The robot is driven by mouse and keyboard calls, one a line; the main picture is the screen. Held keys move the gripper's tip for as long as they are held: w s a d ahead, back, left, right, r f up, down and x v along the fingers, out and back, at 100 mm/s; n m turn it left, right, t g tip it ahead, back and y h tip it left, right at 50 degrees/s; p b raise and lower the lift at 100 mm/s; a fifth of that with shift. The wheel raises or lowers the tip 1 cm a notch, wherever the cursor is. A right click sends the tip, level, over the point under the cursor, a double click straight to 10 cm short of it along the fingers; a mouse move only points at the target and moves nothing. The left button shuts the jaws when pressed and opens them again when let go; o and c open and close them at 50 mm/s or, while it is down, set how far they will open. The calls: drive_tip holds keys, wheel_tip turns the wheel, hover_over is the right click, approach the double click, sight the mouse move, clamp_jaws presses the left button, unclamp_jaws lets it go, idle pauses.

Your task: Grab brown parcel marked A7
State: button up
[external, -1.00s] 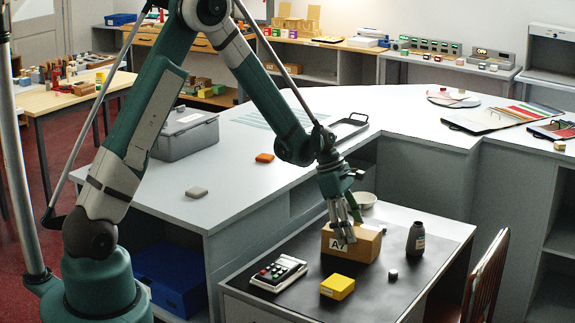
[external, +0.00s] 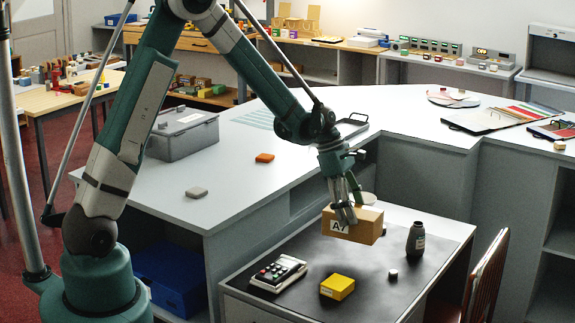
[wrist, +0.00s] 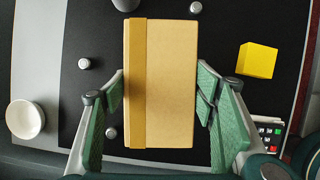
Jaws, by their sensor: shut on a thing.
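The brown parcel (external: 361,226) is a cardboard box with a white label reading A7 on its front left face. My gripper (external: 343,213) is shut on it from above and holds it above the dark desk mat, with a shadow under it. In the wrist view the parcel (wrist: 168,85) fills the middle, with a darker tape strip along its left part. The fingers of my gripper (wrist: 162,92) press on its left and right sides. The A7 label is hidden in the wrist view.
On the mat (external: 320,255) are a yellow box (external: 337,287), a keypad device (external: 279,273), a dark bottle (external: 416,239) and a small grey cylinder (external: 393,275). A white bowl (wrist: 25,119) lies left in the wrist view. A chair (external: 487,280) stands at the right.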

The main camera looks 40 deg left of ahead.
drive_tip(key=shift+r, duration=1.75)
